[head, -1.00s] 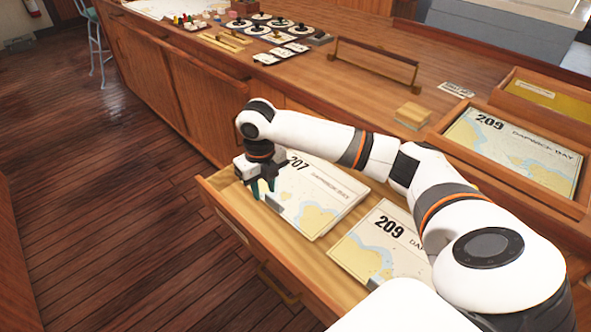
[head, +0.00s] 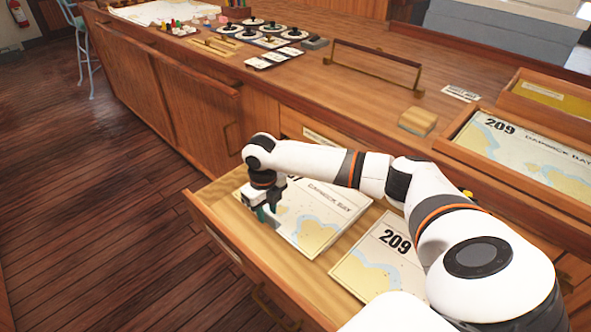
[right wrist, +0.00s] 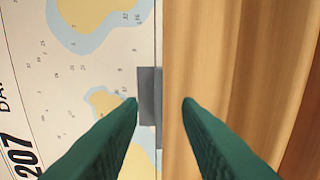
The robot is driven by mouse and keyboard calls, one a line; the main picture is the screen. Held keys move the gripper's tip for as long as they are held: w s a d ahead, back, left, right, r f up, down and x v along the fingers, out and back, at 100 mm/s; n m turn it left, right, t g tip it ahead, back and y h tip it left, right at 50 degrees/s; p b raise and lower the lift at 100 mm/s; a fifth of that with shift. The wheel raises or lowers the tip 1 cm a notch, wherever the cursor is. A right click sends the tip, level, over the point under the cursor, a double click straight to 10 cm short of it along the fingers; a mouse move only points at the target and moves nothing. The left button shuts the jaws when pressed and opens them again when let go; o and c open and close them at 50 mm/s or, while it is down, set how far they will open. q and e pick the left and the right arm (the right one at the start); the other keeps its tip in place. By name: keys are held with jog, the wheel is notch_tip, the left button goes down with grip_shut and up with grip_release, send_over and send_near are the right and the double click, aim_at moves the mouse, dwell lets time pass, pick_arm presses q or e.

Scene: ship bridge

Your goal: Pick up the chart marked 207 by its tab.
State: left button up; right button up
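The chart marked 207 (head: 318,222) lies flat in the open drawer, its number mostly hidden by my right arm in the head view. In the right wrist view the chart (right wrist: 60,85) fills the left side, with the 207 at lower left. Its grey tab (right wrist: 149,88) sits at the chart's edge, just ahead of and between the fingertips. My right gripper (head: 266,213) is low over the chart's left edge. Its green fingers (right wrist: 160,103) are open, with nothing held between them. My left gripper is not in view.
A chart marked 209 (head: 380,262) lies beside it in the same drawer (head: 240,262). Another 209 chart (head: 530,155) lies in a wooden tray on the counter. A wooden block (head: 417,121) and a rail (head: 372,68) stand on the counter. Bare drawer floor lies left of the chart.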

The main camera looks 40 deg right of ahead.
notch_tip(320, 180, down, 3)
jog(key=shift+d+r, duration=0.1)
jog(key=shift+r, duration=0.1)
grip_shut()
